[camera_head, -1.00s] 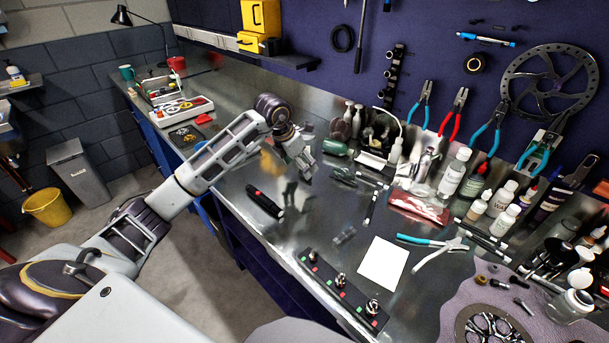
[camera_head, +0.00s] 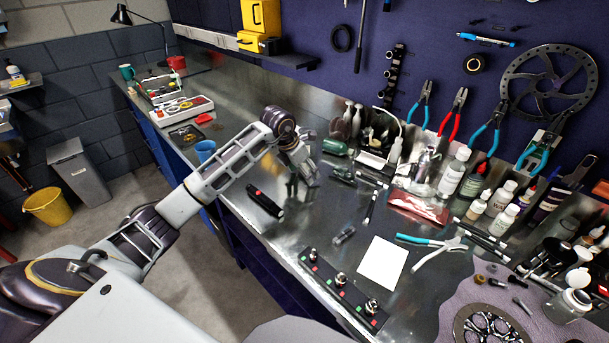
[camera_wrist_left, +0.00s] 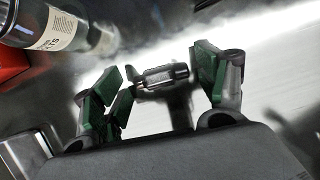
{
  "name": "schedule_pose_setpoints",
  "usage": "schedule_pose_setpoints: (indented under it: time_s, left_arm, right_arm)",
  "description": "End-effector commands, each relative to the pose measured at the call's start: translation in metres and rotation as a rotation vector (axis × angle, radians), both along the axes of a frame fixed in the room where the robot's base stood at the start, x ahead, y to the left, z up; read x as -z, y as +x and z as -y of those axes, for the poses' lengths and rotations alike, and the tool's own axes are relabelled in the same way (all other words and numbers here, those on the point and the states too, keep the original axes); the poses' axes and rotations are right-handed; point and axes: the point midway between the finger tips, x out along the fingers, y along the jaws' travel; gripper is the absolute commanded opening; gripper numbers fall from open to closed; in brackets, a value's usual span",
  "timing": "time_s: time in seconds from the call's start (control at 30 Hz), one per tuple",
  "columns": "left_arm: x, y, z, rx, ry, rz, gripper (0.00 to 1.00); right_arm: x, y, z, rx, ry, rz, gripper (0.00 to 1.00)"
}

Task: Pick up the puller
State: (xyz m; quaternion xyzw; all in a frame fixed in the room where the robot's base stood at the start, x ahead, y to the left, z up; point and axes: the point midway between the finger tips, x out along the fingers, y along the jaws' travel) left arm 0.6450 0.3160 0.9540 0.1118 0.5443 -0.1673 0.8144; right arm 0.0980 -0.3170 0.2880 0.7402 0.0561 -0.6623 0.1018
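My left gripper (camera_head: 306,176) hangs over the middle of the bench in the head view, pointing down. In the left wrist view its green-padded fingers (camera_wrist_left: 165,82) are apart. A small metal cylinder with a darker stem (camera_wrist_left: 166,75), which looks like the puller, shows in the gap between the fingertips; I cannot tell whether either finger touches it. In the head view a small dark cylinder (camera_head: 344,235) lies on the bench to the lower right of the gripper; I cannot tell whether it is the same piece. My right gripper is out of view.
A labelled bottle (camera_wrist_left: 65,32) shows at the wrist view's upper left. A black tool with a red mark (camera_head: 265,203) lies near the bench edge. White paper (camera_head: 382,263), blue-handled pliers (camera_head: 436,247) and several bottles (camera_head: 454,172) are to the right. Bare metal surrounds the small cylinder.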

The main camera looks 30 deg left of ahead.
Motion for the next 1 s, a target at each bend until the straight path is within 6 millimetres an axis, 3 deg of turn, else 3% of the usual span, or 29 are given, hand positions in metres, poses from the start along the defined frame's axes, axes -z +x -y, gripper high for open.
schedule_pose_setpoints:
  time_s: [0.03, 0.3, 0.67, 1.0]
  left_arm:
    - [0.000, 0.000, 0.000, 0.000, 0.000, 0.000, 0.61]
    - [0.000, 0.000, 0.000, 0.000, 0.000, 0.001, 0.29]
    - [-0.004, 0.000, 0.000, 0.000, 0.000, 0.002, 0.29]
    - [-0.034, 0.001, 0.000, 0.000, 0.000, 0.003, 0.29]
  right_arm:
    - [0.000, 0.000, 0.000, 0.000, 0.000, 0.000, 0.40]
    - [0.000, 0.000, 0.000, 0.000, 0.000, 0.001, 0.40]
    - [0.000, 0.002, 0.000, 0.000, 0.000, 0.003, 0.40]
    - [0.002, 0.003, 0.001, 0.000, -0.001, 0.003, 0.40]
